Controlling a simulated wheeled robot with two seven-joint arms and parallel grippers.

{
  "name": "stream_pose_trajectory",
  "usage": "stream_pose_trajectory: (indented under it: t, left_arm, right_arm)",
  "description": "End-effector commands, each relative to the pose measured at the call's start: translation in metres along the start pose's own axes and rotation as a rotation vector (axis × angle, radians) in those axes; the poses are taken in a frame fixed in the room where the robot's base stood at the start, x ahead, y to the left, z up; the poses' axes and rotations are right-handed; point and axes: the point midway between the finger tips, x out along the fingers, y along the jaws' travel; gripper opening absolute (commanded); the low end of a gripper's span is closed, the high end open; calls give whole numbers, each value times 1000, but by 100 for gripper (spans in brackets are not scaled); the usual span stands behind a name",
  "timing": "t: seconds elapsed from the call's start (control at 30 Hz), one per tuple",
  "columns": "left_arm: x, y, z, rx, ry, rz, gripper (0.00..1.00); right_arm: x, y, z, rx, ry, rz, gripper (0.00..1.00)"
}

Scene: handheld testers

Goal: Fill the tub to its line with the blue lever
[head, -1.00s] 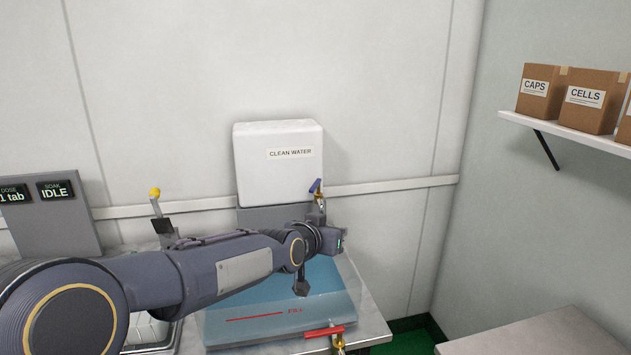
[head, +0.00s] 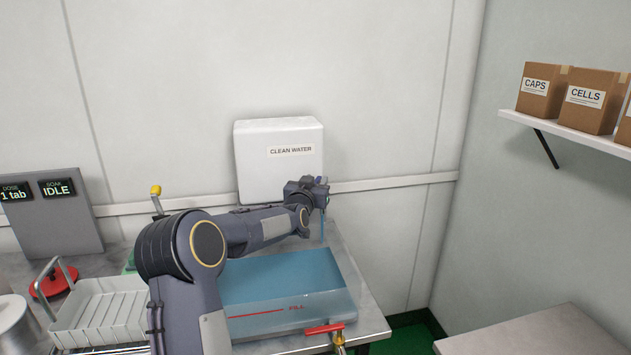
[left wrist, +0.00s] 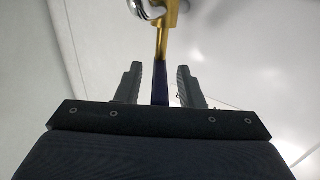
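The clear tub (head: 340,312) sits on the bench below the white clean water tank (head: 262,175). It has a red fill line (head: 257,313) on its front, and blue water shows inside; the exact level against the line is hard to tell. A thin blue stream (head: 323,228) falls from the tap toward the tub. My left gripper (head: 312,187) is at the tap. In the left wrist view the blue lever (left wrist: 161,85) stands between the parted fingers of the left gripper (left wrist: 160,85), with a gap on each side. My right gripper is out of view.
A red lever (head: 324,329) on a brass tap is at the tub's front. A white basket (head: 100,315), a yellow-knobbed lever (head: 155,190) and a dose and soak display (head: 50,210) are at left. Boxes (head: 585,97) stand on a right shelf (head: 570,134).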

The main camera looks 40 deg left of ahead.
Motion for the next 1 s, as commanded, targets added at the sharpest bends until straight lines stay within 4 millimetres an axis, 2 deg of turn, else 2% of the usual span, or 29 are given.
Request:
stream_pose_trajectory:
  t: [0.27, 0.53, 1.0]
  left_arm:
    - [2, 0, 0, 0, -1, 1, 35]
    - [2, 0, 0, 0, -1, 1, 0]
    - [3, 7, -2, -3, 1, -41, 0]
  right_arm:
    - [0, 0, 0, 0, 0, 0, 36]
    - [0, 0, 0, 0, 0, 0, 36]
    - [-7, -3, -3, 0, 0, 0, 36]
